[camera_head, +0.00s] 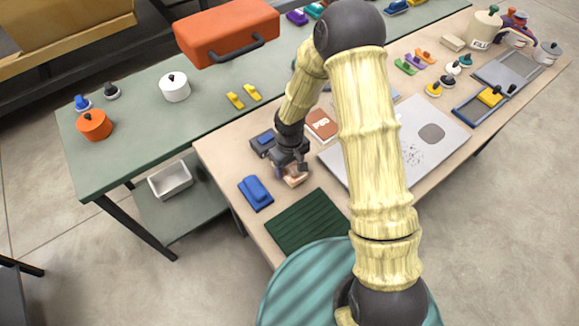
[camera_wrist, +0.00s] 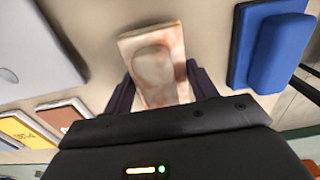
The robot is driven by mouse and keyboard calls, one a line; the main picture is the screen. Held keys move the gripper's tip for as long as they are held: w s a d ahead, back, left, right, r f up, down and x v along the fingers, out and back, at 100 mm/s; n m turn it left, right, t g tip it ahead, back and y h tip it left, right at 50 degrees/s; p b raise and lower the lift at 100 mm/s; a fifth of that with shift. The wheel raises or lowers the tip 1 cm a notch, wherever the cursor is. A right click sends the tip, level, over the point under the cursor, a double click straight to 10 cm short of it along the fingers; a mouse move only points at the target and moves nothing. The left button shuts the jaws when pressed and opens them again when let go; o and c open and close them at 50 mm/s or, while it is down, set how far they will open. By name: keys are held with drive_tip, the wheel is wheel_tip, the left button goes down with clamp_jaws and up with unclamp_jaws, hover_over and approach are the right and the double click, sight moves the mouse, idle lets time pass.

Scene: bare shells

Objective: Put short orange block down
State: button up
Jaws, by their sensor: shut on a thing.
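The short block (camera_head: 295,180) is pale orange with whitish marbling. In the wrist view the block (camera_wrist: 155,55) sits between the two dark fingers, its flat face with a rounded patch towards the camera. My gripper (camera_head: 290,168) is shut on it, low over the tan table (camera_head: 232,158); the gripper (camera_wrist: 160,88) also shows in the wrist view. I cannot tell whether the block touches the table top. My gripper hides part of the block in the head view.
A blue block (camera_head: 255,192) lies close by on the left, and a dark green ribbed mat (camera_head: 305,221) in front. A dark blue-grey piece (camera_head: 263,143) and a reddish-brown box (camera_head: 321,125) lie behind. A pale grey board (camera_head: 432,165) lies to the right. Little bare table separates them.

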drive_tip(key=shift+f, duration=0.6)
drive_tip(key=shift+f, duration=0.1)
drive_tip(key=shift+f+b, duration=0.2)
drive_tip(key=shift+b, duration=0.1)
drive_tip(key=o, duration=0.9)
drive_tip(key=shift+d, duration=0.1)
drive_tip(key=shift+o, duration=0.2)
drive_tip(key=shift+s, duration=0.1)
